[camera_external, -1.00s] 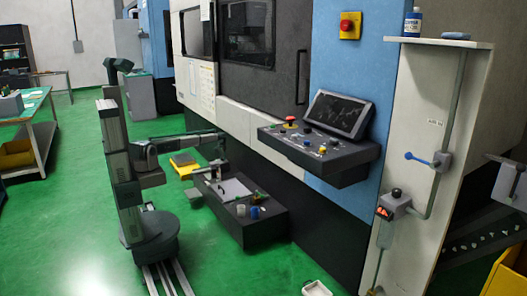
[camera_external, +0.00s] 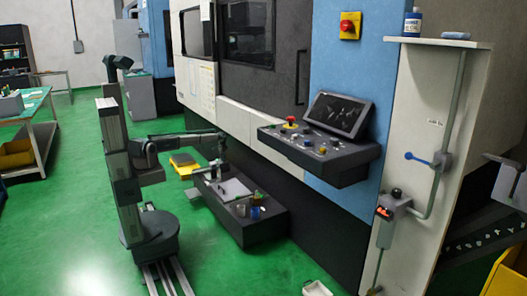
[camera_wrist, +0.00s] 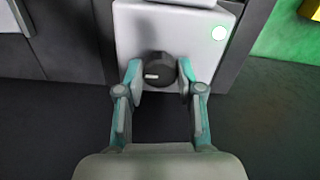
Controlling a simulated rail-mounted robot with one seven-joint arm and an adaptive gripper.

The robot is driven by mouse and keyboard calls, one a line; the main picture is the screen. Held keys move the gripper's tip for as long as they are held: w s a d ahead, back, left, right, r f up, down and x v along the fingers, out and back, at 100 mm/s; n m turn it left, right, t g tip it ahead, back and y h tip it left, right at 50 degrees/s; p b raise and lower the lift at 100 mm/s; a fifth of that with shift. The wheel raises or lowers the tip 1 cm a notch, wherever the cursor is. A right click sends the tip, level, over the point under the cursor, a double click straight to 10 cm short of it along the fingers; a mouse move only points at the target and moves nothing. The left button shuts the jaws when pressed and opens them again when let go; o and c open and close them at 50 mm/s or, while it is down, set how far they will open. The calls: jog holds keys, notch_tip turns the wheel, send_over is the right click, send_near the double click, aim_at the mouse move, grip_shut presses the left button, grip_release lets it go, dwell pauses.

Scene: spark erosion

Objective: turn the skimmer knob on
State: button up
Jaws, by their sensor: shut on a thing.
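The skimmer knob (camera_wrist: 160,72) is a round black knob with a white mark in the wrist view. It sits at the lower edge of a light grey box (camera_wrist: 145,35), and its mark lies level, pointing left. My gripper (camera_wrist: 160,80), with teal fingers, is shut on the knob, one finger on each side. In the external view my arm reaches right towards the machine's low front; the knob is too small to make out there.
A low dark unit (camera_external: 247,232) with cups and a grey pad stands right of my arm's end. The control console (camera_external: 335,160) juts out above it. A yellow tray (camera_external: 184,163) lies behind. Green floor (camera_external: 70,220) is open to the left.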

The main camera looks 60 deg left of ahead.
jog(key=o, duration=1.2)
jog(key=shift+c, duration=0.2)
jog(key=shift+r, duration=0.1)
notch_tip(320, 180, up, 12)
